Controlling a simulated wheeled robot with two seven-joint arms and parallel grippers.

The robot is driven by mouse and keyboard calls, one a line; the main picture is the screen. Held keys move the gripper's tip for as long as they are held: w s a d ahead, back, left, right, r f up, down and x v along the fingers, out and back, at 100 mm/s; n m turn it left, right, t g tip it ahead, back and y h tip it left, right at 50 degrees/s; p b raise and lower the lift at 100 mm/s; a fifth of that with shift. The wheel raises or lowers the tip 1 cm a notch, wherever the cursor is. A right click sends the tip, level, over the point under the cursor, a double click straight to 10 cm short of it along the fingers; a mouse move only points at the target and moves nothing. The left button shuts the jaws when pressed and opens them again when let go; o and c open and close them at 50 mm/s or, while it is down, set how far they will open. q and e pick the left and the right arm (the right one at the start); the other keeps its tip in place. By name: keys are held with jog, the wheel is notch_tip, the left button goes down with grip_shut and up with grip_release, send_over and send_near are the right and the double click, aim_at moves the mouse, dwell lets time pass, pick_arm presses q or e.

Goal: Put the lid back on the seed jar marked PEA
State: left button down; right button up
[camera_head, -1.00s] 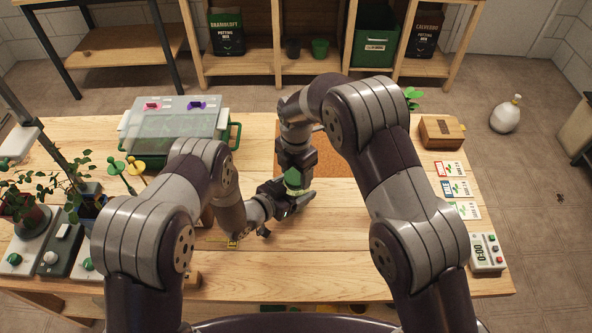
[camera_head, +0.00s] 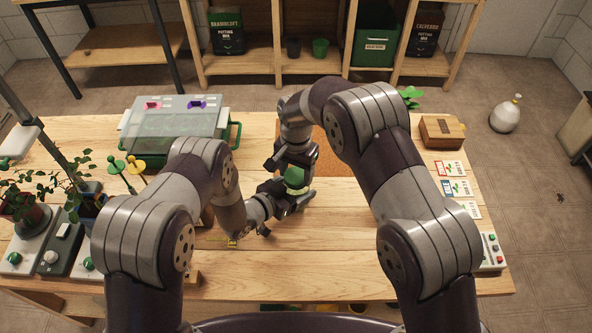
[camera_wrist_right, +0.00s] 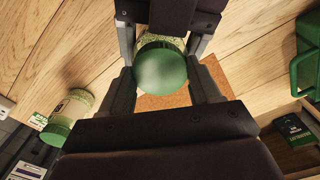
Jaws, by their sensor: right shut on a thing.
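A clear jar of pale green seeds (camera_wrist_right: 168,42) stands beneath a round green lid (camera_wrist_right: 160,70) in the right wrist view. The lid sits at the jar's mouth; whether it is fully seated cannot be told. My right gripper (camera_wrist_right: 162,82) is shut on the lid, one finger on each side. It shows in the head view (camera_head: 292,168) above the lid (camera_head: 295,179). My left gripper (camera_head: 287,200) comes in from the left and has its fingers closed around the jar's sides, just below the right one. The jar's marking is hidden.
Another seed jar with a green lid (camera_wrist_right: 61,132) shows at left in the right wrist view. A brown mat (camera_head: 327,160) lies behind the grippers. A lidded clear box (camera_head: 172,130) stands back left, a wooden box (camera_head: 441,131) back right. The front middle table (camera_head: 320,260) is clear.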

jog(key=m, duration=1)
jog(key=shift+m, duration=0.4)
jog(key=o, duration=1.2)
